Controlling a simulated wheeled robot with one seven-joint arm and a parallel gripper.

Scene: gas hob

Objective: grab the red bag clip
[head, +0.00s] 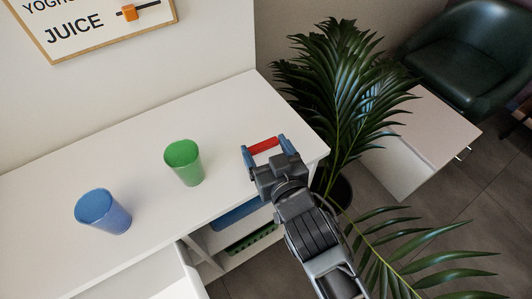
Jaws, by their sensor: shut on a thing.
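The red bag clip (264,146) shows as a short red bar between the two fingertips of my gripper (265,149). My gripper is shut on it, with one blue-grey finger at each end of the bar. The clip is at the right end of the white counter; I cannot tell whether it touches the surface or is held just above it. My arm comes in from the lower right.
A green cup (184,163) stands on the white counter (140,155) left of my gripper, and a blue cup (103,212) stands further left. A potted palm (345,90) is close beyond the counter's right end. Shelves with trays (240,213) are below the counter.

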